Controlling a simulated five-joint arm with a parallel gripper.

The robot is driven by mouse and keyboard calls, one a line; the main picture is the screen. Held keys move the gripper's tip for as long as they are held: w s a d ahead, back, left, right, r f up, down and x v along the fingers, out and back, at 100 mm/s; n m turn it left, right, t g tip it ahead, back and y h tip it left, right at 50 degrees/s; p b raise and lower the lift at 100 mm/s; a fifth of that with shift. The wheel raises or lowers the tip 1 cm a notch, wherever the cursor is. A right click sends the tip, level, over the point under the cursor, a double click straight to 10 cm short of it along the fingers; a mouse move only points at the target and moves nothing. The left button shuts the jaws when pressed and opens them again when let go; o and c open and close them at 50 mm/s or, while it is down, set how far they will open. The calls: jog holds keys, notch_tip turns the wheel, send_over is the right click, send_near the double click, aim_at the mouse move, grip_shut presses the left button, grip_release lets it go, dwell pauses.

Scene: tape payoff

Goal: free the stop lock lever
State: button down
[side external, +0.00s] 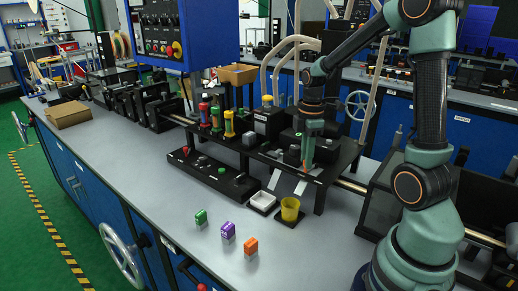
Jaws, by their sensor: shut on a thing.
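My gripper (306,158) points down at the right end of the raised black platform (262,152), over its front edge. Its fingers are shut on a small part there, which I take to be the stop lock lever. A thin orange-red bit (304,166) shows at the fingertips. The fingers cover most of the part, so its shape and its position cannot be made out.
Pale angled plates (300,187) hang at the platform's front edge. Below stand a white tray (262,201) and a yellow cup (290,209). Red, yellow and green posts (216,117) rise farther left.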

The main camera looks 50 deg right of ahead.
jog(key=c, duration=0.8)
grip_release()
jog(key=shift+d, duration=0.1)
jog(key=shift+o, duration=0.2)
jog(key=n, duration=0.1)
jog(key=s+n, duration=0.1)
jog(key=n, duration=0.2)
jog(key=shift+s+n, duration=0.4)
jog(key=n, duration=0.2)
jog(key=s+n, duration=0.1)
jog(key=s+d+n, duration=0.1)
jog(key=n, duration=0.1)
jog(key=shift+n, duration=0.3)
notch_tip(320, 180, up, 12)
jog(key=w+a+f+m, duration=0.1)
jog(key=w+a, duration=0.4)
jog(key=a, duration=0.7)
jog(key=w+a+f+m, duration=0.1)
jog(key=w+a, duration=0.5)
jog(key=a, duration=0.7)
jog(key=shift+f+m, duration=0.3)
jog(key=shift+f, duration=0.3)
